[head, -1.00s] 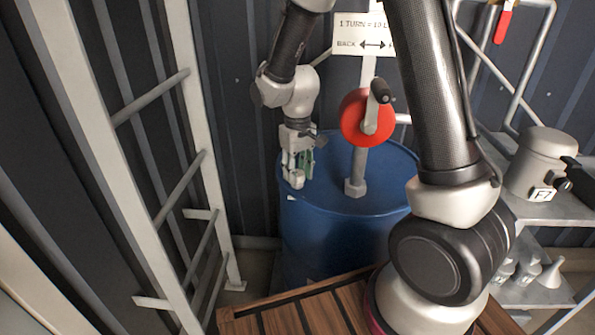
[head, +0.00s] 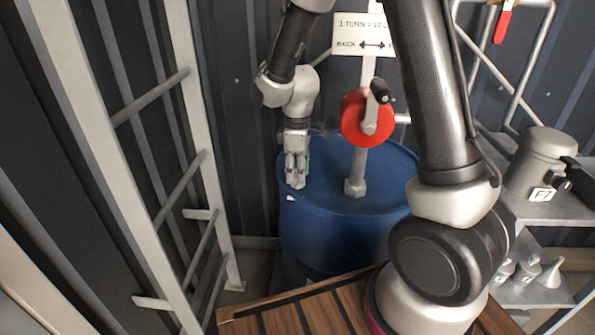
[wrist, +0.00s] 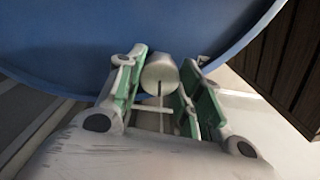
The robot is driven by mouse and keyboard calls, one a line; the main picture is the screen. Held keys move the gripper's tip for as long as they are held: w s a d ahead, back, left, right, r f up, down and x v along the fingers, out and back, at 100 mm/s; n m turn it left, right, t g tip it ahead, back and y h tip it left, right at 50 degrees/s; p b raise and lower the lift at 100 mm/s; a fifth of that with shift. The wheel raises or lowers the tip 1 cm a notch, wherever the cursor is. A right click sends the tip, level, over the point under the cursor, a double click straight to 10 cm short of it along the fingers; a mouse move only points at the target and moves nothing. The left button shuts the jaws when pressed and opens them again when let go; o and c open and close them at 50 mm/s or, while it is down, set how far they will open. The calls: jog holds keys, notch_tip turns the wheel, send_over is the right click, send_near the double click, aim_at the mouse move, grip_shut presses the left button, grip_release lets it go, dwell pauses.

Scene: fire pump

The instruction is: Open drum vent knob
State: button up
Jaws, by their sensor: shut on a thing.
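The blue drum (head: 335,225) stands on the floor at the middle of the head view; its blue top also shows in the wrist view (wrist: 70,35). My gripper (head: 295,180) points down at the left part of the drum top. In the wrist view, the pale round vent knob (wrist: 159,72) sits between the green-padded fingers of my gripper (wrist: 160,90). The fingers are shut on the knob. In the head view the knob is hidden behind the fingers.
A red hand pump (head: 362,118) with a crank rises from the drum just right of my gripper. A grey ladder (head: 200,140) stands at the left. A metal shelf with a grey can (head: 538,160) is at the right. A wooden slatted surface (head: 290,312) lies in front.

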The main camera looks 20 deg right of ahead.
dwell(0.4)
jog(key=o, duration=1)
jog(key=shift+o, duration=0.2)
jog(key=shift+r, duration=0.15)
notch_tip(320, 180, up, 12)
